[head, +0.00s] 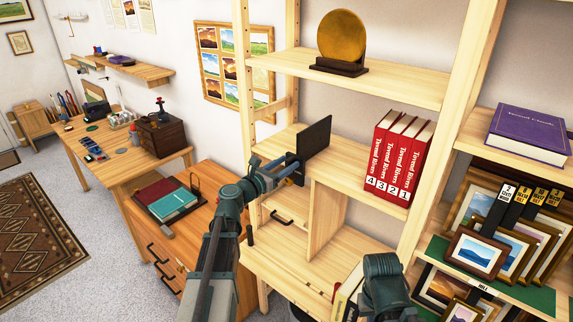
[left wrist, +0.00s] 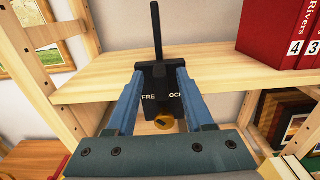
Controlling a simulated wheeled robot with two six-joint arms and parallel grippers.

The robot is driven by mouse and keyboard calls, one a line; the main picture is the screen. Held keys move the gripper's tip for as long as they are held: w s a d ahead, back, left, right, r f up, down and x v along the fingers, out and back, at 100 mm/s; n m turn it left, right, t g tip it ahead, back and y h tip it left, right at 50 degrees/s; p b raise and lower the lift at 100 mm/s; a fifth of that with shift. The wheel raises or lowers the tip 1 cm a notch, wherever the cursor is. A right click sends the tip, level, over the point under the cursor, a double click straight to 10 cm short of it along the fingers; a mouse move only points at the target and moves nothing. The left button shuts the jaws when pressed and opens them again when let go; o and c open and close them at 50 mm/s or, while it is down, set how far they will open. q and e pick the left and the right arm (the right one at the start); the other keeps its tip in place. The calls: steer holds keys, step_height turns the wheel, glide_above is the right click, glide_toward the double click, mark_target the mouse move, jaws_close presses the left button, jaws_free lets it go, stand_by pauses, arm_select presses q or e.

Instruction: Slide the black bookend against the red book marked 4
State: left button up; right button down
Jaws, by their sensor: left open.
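The black bookend (head: 314,138) stands upright on the middle shelf, left of the red books and apart from them. The red book marked 4 (head: 379,155) is the leftmost of several red volumes standing in a row. In the left wrist view the bookend (left wrist: 157,30) shows its thin upright plate edge-on, and a dark lettered face lies between my fingers. The book marked 4 (left wrist: 272,32) shows at the upper right there. My left gripper (head: 290,170) is open at the shelf's front edge, its fingers on either side of the bookend's near part. Contact cannot be told. My right gripper is not seen.
Bare shelf (left wrist: 215,65) lies between bookend and books. A golden disc on a dark stand (head: 342,40) is on the shelf above. A wooden upright (head: 446,120) stands right of the books. A low cabinet with books (head: 172,200) is at left.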

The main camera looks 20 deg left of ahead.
arm_select(q)
steer(key=shift+w, duration=0.25)
steer(key=shift+d, duration=0.1)
jaws_close()
stand_by(1.2)
